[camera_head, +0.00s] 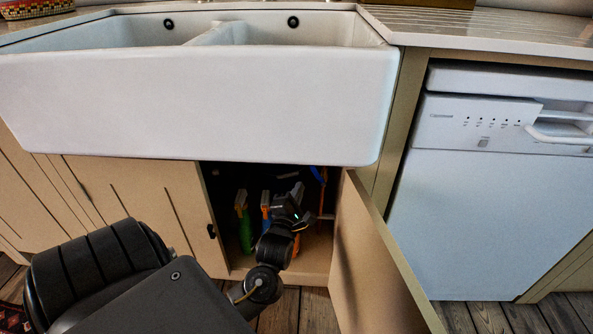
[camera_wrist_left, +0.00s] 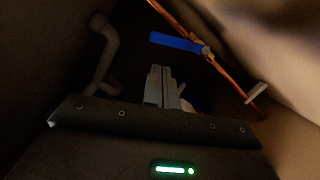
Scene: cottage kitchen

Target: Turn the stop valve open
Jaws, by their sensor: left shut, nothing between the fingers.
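The stop valve shows in the left wrist view as a blue lever (camera_wrist_left: 178,43) on a copper pipe (camera_wrist_left: 228,75). The lever sticks out to the left, at an angle to the pipe. In the head view the blue lever (camera_head: 316,174) is small and dark under the sink. My left gripper (camera_head: 296,192) reaches into the open cupboard. In the left wrist view its fingers (camera_wrist_left: 161,72) are shut and empty, pointing towards the lever and appearing below it; whether they touch cannot be told. My right gripper is not in view.
The cupboard door (camera_head: 372,265) stands open on the right. A green bottle (camera_head: 244,222) and other bottles stand inside, left of my gripper. The white sink (camera_head: 200,105) hangs above the opening. A pale drain pipe (camera_wrist_left: 106,50) shows at left in the wrist view.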

